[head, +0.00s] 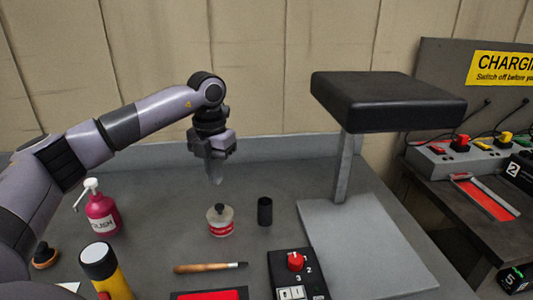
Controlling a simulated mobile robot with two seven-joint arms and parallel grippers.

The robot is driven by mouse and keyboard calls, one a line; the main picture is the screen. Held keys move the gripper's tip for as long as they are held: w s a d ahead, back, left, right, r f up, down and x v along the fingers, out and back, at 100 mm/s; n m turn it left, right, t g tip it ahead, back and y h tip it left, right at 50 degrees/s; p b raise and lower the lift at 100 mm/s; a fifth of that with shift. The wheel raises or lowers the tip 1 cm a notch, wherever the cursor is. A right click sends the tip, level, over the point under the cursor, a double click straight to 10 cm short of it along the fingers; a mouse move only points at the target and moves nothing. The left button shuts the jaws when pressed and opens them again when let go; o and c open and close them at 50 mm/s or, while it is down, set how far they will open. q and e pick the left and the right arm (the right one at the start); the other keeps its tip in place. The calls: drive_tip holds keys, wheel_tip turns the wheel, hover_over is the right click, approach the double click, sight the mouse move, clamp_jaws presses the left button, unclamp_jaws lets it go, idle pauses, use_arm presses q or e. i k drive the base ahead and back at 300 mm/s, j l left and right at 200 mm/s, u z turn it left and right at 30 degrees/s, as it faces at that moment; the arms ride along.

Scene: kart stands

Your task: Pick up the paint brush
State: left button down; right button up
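The paint brush (208,267) lies flat on the grey worktop near the front. It has a wooden handle to the left and a dark tip to the right. My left gripper (215,178) points down above the worktop, behind and above the brush and apart from it. Its fingers overlap in this view, so I cannot tell whether it is open or shut. I see nothing held below it. My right gripper is not in view.
A jar with a red label (221,221) and a black cylinder (265,211) stand behind the brush. A pink pump bottle (102,212) and a yellow flask (106,272) stand left. A switch box (285,265) and a padded stand (345,170) are right.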

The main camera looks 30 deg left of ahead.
sight(202, 268)
drive_tip(key=k+l, duration=0.75)
drive_tip(key=l, duration=0.2)
